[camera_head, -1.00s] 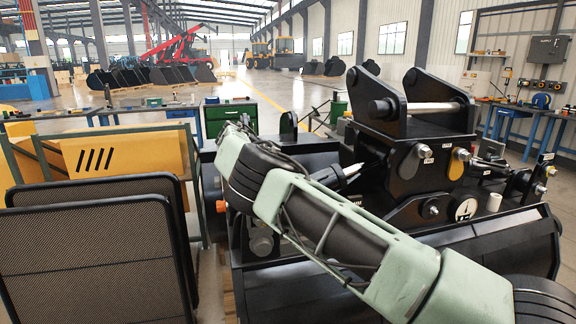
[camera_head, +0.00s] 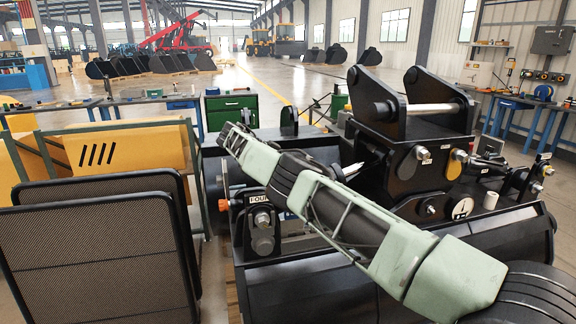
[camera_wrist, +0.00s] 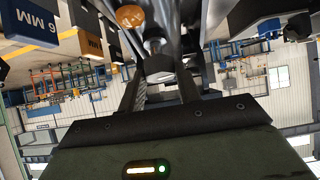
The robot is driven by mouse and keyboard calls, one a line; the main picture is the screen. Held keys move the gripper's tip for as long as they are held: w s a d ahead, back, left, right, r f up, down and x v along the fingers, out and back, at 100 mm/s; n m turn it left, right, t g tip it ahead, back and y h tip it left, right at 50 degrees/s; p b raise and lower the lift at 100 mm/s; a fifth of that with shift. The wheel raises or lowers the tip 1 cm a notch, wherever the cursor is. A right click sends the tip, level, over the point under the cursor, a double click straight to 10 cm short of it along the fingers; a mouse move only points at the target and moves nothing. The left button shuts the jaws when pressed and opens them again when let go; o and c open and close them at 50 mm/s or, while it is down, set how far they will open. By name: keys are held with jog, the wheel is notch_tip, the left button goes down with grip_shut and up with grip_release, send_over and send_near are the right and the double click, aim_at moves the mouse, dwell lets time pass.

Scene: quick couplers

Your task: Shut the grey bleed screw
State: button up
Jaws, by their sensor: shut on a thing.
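In the wrist view my gripper (camera_wrist: 160,82) points up the picture, its two dark fingers on either side of a grey round-headed piece (camera_wrist: 158,64). It looks like the grey bleed screw; the fingers are shut on it. An orange disc (camera_wrist: 131,16) with a small mark is just above and left of it. In the head view my arm crosses in front of the black coupler (camera_head: 400,180), and my fingertips cannot be made out there. The screw's seat and how far it is turned are hidden.
The black coupler has upright lugs with a bright pin (camera_head: 432,109). Silver fittings (camera_head: 262,220) sit on its left panel. Black mesh panels (camera_head: 95,255) and a yellow part (camera_head: 125,150) stand at left.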

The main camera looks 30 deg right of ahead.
jog(key=o, duration=1)
jog(key=shift+c, duration=0.2)
notch_tip(320, 180, up, 10)
jog(key=p, duration=0.8)
